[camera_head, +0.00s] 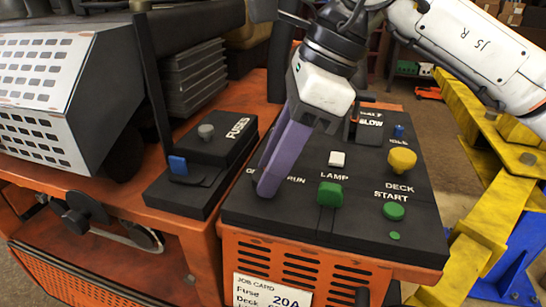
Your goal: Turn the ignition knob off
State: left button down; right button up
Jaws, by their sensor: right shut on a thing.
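My right gripper (272,178) comes down from the top right onto the left part of the black control panel (300,222). Its purple fingers are together at the spot between the partly covered left label and "RUN". The ignition knob is hidden behind the fingers, so its position cannot be read. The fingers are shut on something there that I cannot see. My left gripper is not in view.
Right of the fingers are a white lamp switch (337,159), a green knob (330,194), a yellow deck knob (402,160) and a green start button (393,211). A black fuse box (214,136) stands left. Yellow lift beams (487,200) stand right.

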jog(key=shift+o, duration=0.2)
jog(key=shift+w+n, duration=0.1)
jog(key=shift+n, duration=0.5)
jog(key=shift+r, duration=0.1)
jog(key=shift+c, duration=0.2)
jog(key=o, duration=1.1)
jog(key=shift+c, duration=0.2)
jog(key=v, duration=1)
jog(key=shift+w, duration=0.15)
